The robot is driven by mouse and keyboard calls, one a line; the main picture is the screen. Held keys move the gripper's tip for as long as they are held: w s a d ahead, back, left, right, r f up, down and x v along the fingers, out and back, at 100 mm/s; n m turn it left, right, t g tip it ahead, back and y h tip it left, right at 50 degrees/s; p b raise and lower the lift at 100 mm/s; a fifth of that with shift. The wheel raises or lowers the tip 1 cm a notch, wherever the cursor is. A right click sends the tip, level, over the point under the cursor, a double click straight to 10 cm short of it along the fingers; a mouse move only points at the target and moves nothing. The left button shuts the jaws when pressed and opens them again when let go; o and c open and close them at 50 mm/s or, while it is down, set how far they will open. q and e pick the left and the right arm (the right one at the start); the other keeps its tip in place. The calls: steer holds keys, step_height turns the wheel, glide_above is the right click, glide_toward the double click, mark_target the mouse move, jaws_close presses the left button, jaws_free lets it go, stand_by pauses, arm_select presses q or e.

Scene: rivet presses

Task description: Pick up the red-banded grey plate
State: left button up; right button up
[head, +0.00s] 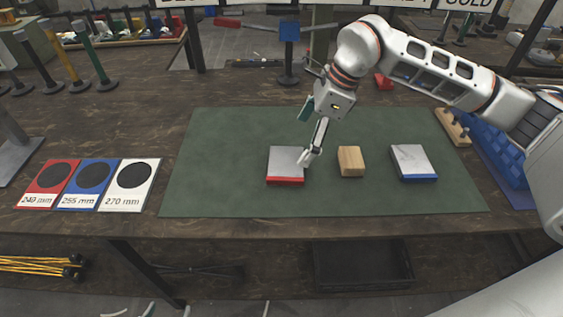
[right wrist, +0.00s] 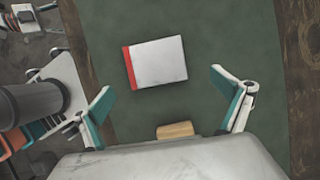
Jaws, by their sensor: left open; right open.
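The red-banded grey plate (head: 286,160) lies flat on the green mat, with its red band along the near edge. In the right wrist view, the plate (right wrist: 158,62) lies beyond the fingertips with its red band to the left. My right gripper (head: 309,156) is over the right side of the plate in the head view, pointing down. In its wrist view, the gripper (right wrist: 163,88) is open with nothing between its fingers. The exact height above the plate is unclear. My left gripper is not in view.
A wooden block (head: 351,161) and a blue-banded grey plate (head: 412,162) lie right of the red-banded plate on the green mat (head: 230,190). Red, blue and white marked cards (head: 90,184) lie at left. A blue-topped post (head: 289,50) stands behind the mat.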

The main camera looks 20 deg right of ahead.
mark_target(287, 162)
steer(key=x, duration=0.6)
steer(key=shift+s+a+f, duration=0.2)
steer(key=shift+s+a, duration=0.1)
steer(key=shift+a, duration=0.25)
steer(key=shift+w+a+f, duration=0.15)
steer(key=shift+f, duration=0.3)
steer(key=shift+f, duration=0.2)
steer(key=c, duration=1.6)
steer(key=shift+r, duration=0.1)
steer(key=shift+c, duration=0.4)
